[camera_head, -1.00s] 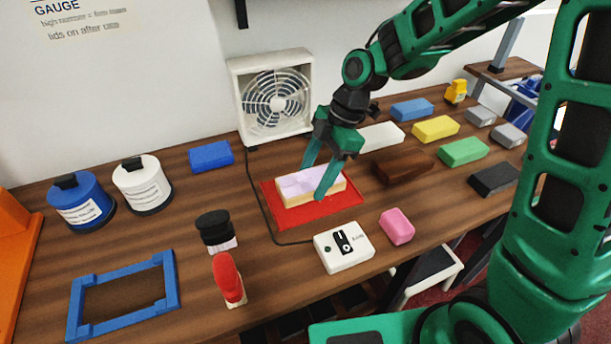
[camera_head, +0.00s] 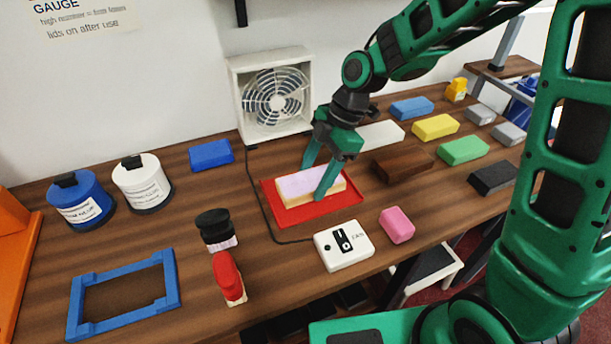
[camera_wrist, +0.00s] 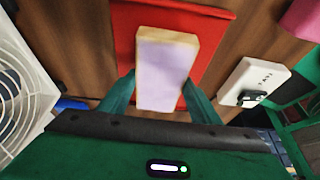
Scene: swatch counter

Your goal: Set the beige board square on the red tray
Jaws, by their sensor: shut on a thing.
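The beige board (camera_head: 305,188) has a pale lilac top and beige sides. It lies over the red tray (camera_head: 290,219), roughly parallel to its edges, with red showing around it. I cannot tell whether its underside touches the tray. My gripper (camera_head: 312,183) points down from above and is shut on the board, one finger on each long side. In the wrist view the board (camera_wrist: 167,67) sits between the fingers (camera_wrist: 159,80), and the tray (camera_wrist: 128,22) shows beyond it and at its sides.
A white switch box (camera_head: 343,246) and a pink block (camera_head: 397,226) stand near the front edge. A white fan (camera_head: 274,98) is behind. Several coloured blocks lie right. A cable runs left of the tray.

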